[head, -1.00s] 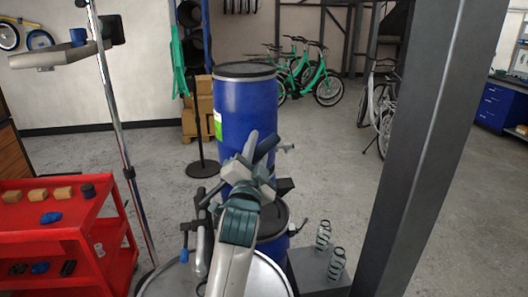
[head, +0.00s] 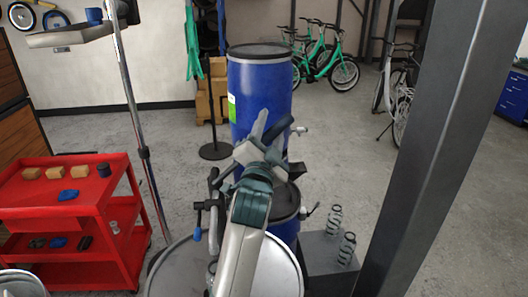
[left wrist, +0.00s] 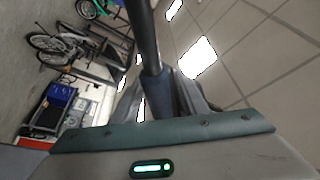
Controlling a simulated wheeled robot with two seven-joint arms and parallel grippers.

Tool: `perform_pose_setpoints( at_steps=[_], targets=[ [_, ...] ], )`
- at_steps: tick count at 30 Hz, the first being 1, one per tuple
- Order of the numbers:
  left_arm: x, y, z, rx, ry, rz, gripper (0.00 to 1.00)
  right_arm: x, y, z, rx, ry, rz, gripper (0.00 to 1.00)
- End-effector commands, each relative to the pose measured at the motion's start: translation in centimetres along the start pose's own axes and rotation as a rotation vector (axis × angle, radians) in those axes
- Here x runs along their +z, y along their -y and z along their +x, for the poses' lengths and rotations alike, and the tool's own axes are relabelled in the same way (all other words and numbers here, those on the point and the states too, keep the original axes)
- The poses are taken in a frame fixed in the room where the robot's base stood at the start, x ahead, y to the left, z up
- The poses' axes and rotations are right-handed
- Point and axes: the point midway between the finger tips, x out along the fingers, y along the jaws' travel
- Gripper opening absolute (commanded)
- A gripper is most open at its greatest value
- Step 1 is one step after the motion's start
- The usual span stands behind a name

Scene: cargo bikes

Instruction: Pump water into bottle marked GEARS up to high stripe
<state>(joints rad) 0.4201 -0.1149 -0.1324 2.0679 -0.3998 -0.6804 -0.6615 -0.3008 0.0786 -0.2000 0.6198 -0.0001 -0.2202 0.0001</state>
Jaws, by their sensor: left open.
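My left gripper (head: 270,132) is open, in front of the tall blue barrel (head: 258,95). In the left wrist view a dark rod with a blue sleeve (left wrist: 155,78) runs between its spread fingers (left wrist: 160,95); I cannot tell whether they touch it. A dark pipe fitting with a blue-ended handle (head: 198,234) stands over the round metal drum lid (head: 180,270), left of my arm. A lower blue drum (head: 287,231) with a tap (head: 311,208) is partly hidden by my arm. I see no bottle marked GEARS. My right gripper is not in view.
A red cart (head: 65,187) with small blocks stands at left, near a thin metal pole (head: 130,100). A grey block with coil springs (head: 325,255) is at lower right, beside a thick dark post (head: 430,150). Bikes (head: 325,60) stand behind open floor.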

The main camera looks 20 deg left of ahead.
Motion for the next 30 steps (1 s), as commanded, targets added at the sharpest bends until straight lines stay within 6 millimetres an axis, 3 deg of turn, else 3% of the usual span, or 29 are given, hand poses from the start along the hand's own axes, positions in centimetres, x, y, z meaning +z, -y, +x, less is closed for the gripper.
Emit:
perform_pose_setpoints(
  at_steps=[8, 25, 30],
  targets=[
    [0.2, -0.3, -3.1, 0.001, 0.000, 0.000, 0.40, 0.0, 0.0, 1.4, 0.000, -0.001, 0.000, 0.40],
    [0.2, -0.2, -14.4, -0.001, 0.000, -0.002, 0.40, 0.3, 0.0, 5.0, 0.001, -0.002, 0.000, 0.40],
    [0.0, 0.0, -15.9, 0.001, 0.001, -0.001, 0.40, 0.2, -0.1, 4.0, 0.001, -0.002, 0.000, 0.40]
  ],
)
